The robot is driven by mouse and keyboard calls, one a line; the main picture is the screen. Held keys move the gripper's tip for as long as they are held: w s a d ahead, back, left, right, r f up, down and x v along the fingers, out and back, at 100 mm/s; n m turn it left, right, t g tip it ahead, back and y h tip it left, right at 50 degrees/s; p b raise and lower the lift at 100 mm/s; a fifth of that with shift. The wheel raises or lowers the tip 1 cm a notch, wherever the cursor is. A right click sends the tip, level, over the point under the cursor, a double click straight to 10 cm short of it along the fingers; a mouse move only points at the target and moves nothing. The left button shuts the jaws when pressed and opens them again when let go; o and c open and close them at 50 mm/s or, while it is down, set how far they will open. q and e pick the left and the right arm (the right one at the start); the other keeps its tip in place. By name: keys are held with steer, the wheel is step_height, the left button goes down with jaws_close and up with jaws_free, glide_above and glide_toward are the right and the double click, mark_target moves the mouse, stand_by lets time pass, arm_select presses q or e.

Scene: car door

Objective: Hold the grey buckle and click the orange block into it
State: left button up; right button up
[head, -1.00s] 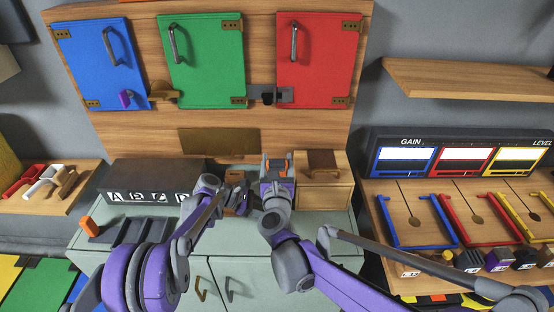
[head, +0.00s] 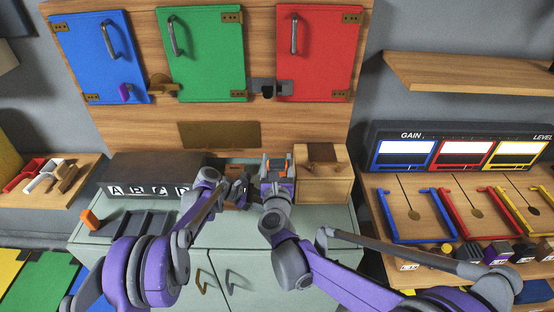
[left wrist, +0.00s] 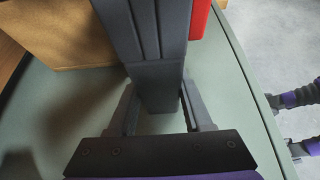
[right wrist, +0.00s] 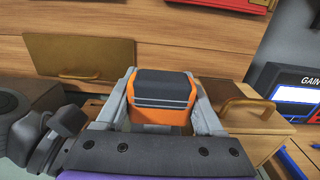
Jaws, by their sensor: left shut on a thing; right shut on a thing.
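The orange block (right wrist: 155,116), with a dark grey top, is between the fingers of my right gripper (right wrist: 162,105), which is shut on it. In the head view my right gripper (head: 277,168) holds it above the back of the pale green cabinet top. My left gripper (left wrist: 160,105) is shut on the grey buckle (left wrist: 155,45), a long dark grooved body with a red part at its upper right. In the head view my left gripper (head: 238,190) is just left of the right one, and the buckle is mostly hidden there. The block and buckle appear apart.
A wooden box (head: 325,172) stands close right of my right gripper. A black lettered box (head: 150,175) and a dark tray (head: 135,224) are to the left, with another orange piece (head: 90,219). A wooden panel with coloured doors (head: 205,55) rises behind.

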steer(key=shift+f, duration=1.05)
steer(key=o, duration=1.4)
steer(key=shift+s, duration=0.1)
steer(key=s, duration=1.2)
steer(key=shift+w, duration=0.1)
arm_select(q)
steer(key=o, duration=1.1)
steer(key=shift+c, duration=0.2)
